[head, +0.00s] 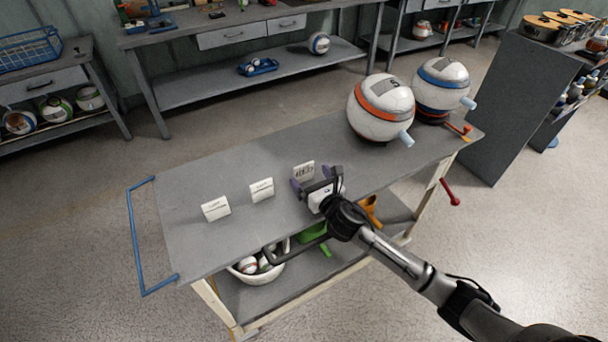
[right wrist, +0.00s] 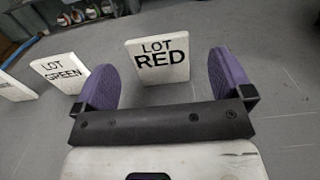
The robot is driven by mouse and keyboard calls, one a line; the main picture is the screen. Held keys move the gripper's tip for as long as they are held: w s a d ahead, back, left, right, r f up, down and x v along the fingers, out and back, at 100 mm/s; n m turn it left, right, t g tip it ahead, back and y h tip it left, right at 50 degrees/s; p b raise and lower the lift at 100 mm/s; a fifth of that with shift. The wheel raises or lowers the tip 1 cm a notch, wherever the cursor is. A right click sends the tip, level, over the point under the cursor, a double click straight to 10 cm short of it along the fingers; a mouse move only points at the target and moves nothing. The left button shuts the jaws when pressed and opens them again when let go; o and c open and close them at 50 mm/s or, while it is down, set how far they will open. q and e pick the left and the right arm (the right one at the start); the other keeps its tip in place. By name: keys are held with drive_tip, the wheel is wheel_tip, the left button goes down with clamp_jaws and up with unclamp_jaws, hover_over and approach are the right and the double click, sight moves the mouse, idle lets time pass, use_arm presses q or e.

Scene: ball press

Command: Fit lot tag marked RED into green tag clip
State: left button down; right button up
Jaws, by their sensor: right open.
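The lot tag marked RED (right wrist: 158,60) is a white upright plate with black letters, standing on the grey cart top. In the head view the RED tag (head: 303,169) is the rightmost of three white tags. My right gripper (head: 315,184) is open just in front of it. In the right wrist view its purple fingers (right wrist: 164,82) are spread to either side of the tag's near space, with nothing between them. The tag seems to stand a little beyond the fingertips. I cannot make out a green tag clip. My left gripper is not in view.
The LOT GREEN tag (right wrist: 61,72) stands left of the RED one; a third tag (head: 216,208) is further left. A green object (head: 313,233) and white bowl (head: 256,274) are on the lower shelf.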

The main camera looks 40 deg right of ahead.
sight(305, 169)
drive_tip(key=shift+w+d+b, duration=0.15)
drive_tip(key=shift+w+b, duration=0.2)
drive_tip(key=shift+w, duration=0.7)
drive_tip(key=shift+w+d+b, duration=0.15)
drive_tip(key=shift+w+b, duration=0.2)
drive_tip(key=shift+w, duration=0.7)
drive_tip(key=c, duration=1)
drive_tip(key=shift+r, duration=0.15)
